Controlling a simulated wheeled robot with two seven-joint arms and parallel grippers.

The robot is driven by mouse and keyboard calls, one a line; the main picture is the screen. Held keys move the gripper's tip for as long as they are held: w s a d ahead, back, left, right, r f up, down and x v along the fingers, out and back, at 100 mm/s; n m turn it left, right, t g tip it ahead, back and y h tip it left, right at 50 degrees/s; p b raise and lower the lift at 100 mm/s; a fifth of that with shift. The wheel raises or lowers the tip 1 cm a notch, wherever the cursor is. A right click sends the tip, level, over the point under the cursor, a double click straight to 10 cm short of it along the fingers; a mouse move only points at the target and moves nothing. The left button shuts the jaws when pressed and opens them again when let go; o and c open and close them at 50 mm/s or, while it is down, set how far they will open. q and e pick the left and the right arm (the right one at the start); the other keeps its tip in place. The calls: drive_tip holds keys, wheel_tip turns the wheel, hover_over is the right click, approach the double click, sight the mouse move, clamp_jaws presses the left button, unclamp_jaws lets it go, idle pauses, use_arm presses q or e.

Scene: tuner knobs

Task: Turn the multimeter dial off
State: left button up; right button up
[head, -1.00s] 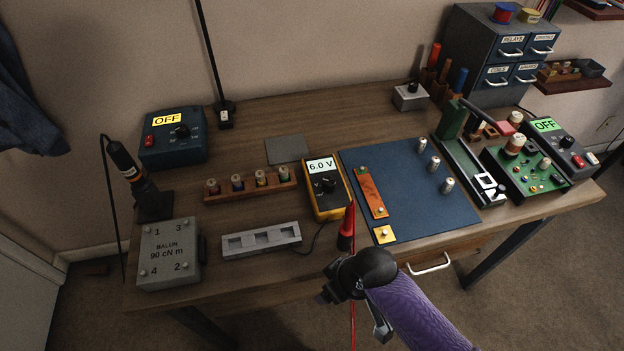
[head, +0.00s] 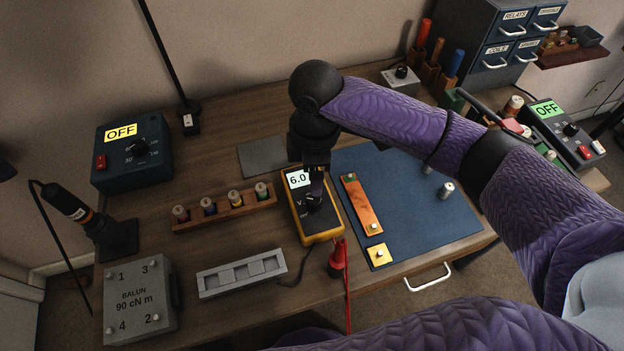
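The yellow multimeter (head: 323,232) lies on the bench, with its lit display (head: 297,180) reading 6.0; the end of the readout is covered. Its dark dial (head: 313,204) is largely hidden by my gripper. My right gripper (head: 314,198) points down onto the dial from above, its fingers at or just over the knob. The dark fingers blend with the dial, so I cannot tell whether they are closed on it. The dial's pointer direction is also hidden. My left gripper is not in view.
A red probe (head: 338,259) stands by the multimeter's lower right corner. A blue mat (head: 420,225) with an orange strip (head: 361,203) lies to the right. A grey slotted block (head: 242,273) and a wooden rack (head: 225,206) are on the left. A blue box (head: 132,153) reads OFF.

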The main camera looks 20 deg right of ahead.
sight(314, 199)
drive_tip(key=f+b, duration=0.3)
drive_tip(key=f, duration=0.5)
drive_tip(key=shift+s, duration=0.2)
drive_tip(key=shift+a+f, duration=0.1)
drive_tip(key=shift+f, duration=0.3)
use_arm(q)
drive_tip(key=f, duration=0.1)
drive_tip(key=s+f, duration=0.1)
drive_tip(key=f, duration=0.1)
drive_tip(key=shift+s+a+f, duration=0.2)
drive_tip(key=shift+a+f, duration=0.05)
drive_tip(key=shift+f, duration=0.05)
use_arm(e)
clamp_jaws()
